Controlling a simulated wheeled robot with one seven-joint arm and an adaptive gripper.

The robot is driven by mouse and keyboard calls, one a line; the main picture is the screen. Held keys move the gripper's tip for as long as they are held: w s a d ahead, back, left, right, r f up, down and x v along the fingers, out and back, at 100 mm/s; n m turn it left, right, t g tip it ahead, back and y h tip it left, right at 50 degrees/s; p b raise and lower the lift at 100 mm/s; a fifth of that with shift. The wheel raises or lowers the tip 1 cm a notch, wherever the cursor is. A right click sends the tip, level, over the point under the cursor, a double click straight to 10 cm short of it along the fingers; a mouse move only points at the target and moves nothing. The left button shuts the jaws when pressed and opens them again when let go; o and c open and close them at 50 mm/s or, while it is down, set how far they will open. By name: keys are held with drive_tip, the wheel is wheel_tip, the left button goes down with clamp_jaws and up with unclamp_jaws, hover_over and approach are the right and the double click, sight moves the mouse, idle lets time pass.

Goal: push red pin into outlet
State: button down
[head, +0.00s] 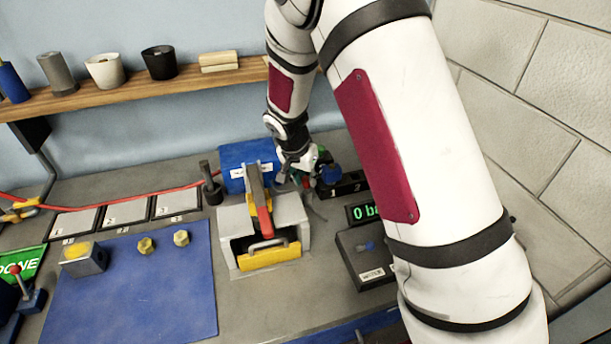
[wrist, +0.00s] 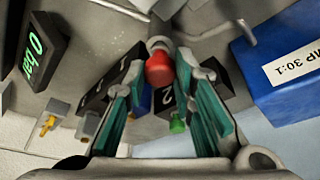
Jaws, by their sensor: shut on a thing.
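The red pin (wrist: 160,68) shows in the wrist view as a rounded red piece between my fingertips. My gripper (wrist: 161,74) is closed on it. Just beyond the pin is a grey round end (wrist: 158,43); it may be the outlet, and I cannot tell whether the pin is inside it or only in front of it. In the head view my gripper (head: 301,168) is low over the bench, right of the blue pump box (head: 248,160). The pin is too small to make out there.
Dark blocks marked 1 and 2 (head: 346,189), with blue and green parts, lie close to my gripper. The pressure display (head: 360,213) reads 0. A blue mat (head: 150,300) gives free room at left.

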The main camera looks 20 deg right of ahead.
drive_tip(key=shift+f, duration=0.4)
drive_tip(key=c, duration=0.9)
unclamp_jaws()
drive_tip(key=shift+c, duration=0.2)
drive_tip(key=shift+r, duration=0.1)
drive_tip(key=p+v, duration=0.2)
drive_tip(key=v, duration=0.5)
drive_tip(key=shift+p, duration=0.35)
